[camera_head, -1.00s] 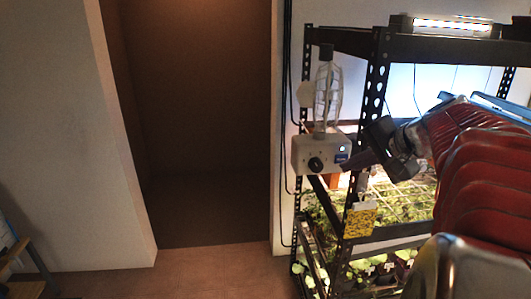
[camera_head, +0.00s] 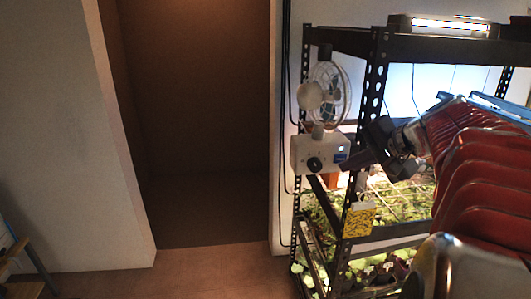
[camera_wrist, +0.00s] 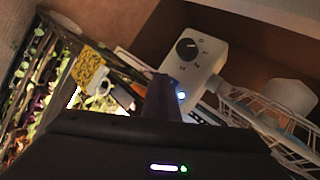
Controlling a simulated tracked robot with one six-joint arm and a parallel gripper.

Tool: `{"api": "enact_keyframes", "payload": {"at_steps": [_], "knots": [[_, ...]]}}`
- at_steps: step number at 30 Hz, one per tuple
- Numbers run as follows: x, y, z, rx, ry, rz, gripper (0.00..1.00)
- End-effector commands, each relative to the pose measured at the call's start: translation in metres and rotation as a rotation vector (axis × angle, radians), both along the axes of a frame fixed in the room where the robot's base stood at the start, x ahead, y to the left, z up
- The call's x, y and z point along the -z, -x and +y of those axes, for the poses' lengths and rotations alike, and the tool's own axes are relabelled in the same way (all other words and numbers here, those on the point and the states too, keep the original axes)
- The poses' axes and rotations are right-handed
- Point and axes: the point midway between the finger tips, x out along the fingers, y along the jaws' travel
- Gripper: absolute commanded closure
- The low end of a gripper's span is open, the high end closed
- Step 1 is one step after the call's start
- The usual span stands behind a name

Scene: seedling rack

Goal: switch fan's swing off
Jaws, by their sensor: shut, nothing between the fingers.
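A small fan with a white wire cage (camera_head: 329,92) is mounted on the rack's left side, above a pale control box (camera_head: 318,152). The box has a black dial knob (camera_head: 314,164) and a lit blue-white spot (camera_head: 341,150) at its right end. In the wrist view the box (camera_wrist: 205,45) shows the knob (camera_wrist: 187,48) with small marks around it, and the lit spot (camera_wrist: 181,96) lies beside my fingers. My gripper (camera_head: 346,166) is shut and empty, its tip at the box's lower right end. I cannot tell whether it touches. The fingers partly hide that end.
A black perforated rack post (camera_head: 375,85) stands just right of the box. A yellow speckled card (camera_head: 359,219) hangs below. Green seedlings (camera_head: 405,203) fill the shelf under a wire grid. A dark doorway (camera_head: 205,130) and bare floor (camera_head: 215,270) lie left.

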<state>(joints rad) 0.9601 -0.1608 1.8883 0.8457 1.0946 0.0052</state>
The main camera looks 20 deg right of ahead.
Motion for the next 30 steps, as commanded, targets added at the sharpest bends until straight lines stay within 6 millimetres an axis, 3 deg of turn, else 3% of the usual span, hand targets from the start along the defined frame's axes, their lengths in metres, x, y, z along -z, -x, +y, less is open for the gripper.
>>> {"api": "enact_keyframes", "payload": {"at_steps": [30], "knots": [[-0.0012,-0.0088,-0.0019,-0.001,0.000,0.000,1.00]]}}
